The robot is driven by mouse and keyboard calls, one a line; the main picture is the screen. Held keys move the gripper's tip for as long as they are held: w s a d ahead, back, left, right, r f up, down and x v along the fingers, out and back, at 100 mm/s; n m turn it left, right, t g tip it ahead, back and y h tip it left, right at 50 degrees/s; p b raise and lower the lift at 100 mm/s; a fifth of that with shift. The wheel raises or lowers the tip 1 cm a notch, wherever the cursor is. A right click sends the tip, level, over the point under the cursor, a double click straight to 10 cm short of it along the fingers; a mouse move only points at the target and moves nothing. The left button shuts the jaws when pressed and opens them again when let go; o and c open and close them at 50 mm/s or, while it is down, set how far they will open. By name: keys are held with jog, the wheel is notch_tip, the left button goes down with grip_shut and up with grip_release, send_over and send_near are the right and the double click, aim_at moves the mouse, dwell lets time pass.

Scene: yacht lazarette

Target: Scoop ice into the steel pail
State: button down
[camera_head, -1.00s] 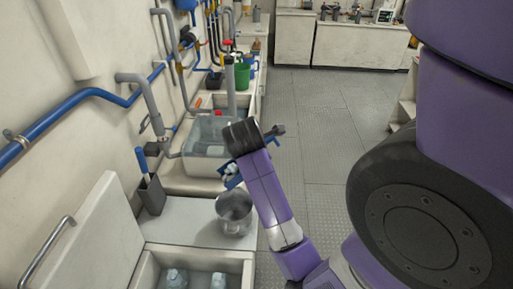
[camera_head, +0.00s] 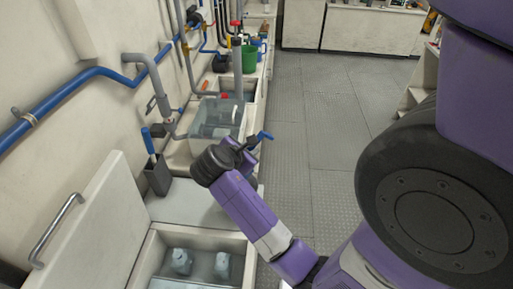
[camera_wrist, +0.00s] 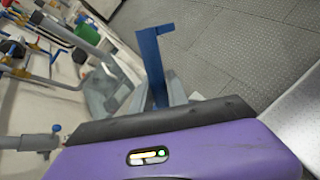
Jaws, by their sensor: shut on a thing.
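My gripper (camera_head: 249,145) is held over the counter's right edge, shut on a blue tool (camera_head: 265,135) that looks like a scoop. In the wrist view the blue tool (camera_wrist: 153,62) stands up between the fingers, with a short bend at its top. The steel pail is hidden in both current views; my arm covers the part of the counter where it stood. An open bin (camera_head: 240,246) in front holds pale bottles (camera_head: 181,261). A clear tub (camera_head: 214,122) stands beyond my gripper. I cannot make out any loose ice.
A raised lid (camera_head: 95,215) with a metal handle leans at the left. A dark holder (camera_head: 157,178) with a blue-handled tool stands by the wall. Pipes and a blue hose run along the wall. A green bucket (camera_head: 249,58) is farther back. The floor (camera_head: 325,150) at the right is clear.

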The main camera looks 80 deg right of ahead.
aim_at(260, 137)
jog(key=shift+w+a+r+n+g+h+b, duration=0.1)
jog(key=shift+w+a+n+g+h+b, duration=0.35)
jog(key=shift+b, duration=0.8)
jog(key=shift+w+a+r+n+g+h+b, duration=0.15)
jog(key=shift+w+a+g+h+b, duration=0.35)
jog(key=shift+w+b, duration=0.55)
jog(key=shift+s+r, duration=0.2)
jog(key=shift+r, duration=0.1)
jog(key=shift+s+d+r+p, duration=0.15)
jog(key=shift+d+r+p, duration=0.1)
jog(key=shift+p, duration=0.35)
jog(key=s+p, duration=0.1)
jog(key=p, duration=0.1)
jog(key=d+m+t+y+p, duration=0.1)
jog(key=p, duration=0.1)
jog(key=shift+s+r, duration=0.4)
jog(key=shift+s+d+r+t+y+p, duration=0.15)
jog(key=shift+s+d+t+y+p, duration=0.1)
jog(key=shift+s+t+y+p, duration=0.15)
jog(key=shift+s+d+m+t+y, duration=0.2)
jog(key=shift+m+t+y, duration=0.05)
jog(key=shift+m, duration=0.05)
jog(key=shift+s+d+r+m+t+y, duration=0.25)
jog(key=shift+s+d+t+y, duration=0.15)
jog(key=shift+s+t+y, duration=0.15)
jog(key=shift+s+d+r+m+t+y, duration=0.25)
jog(key=shift+s+d+t+y, duration=0.1)
jog(key=shift+s+t+y, duration=0.15)
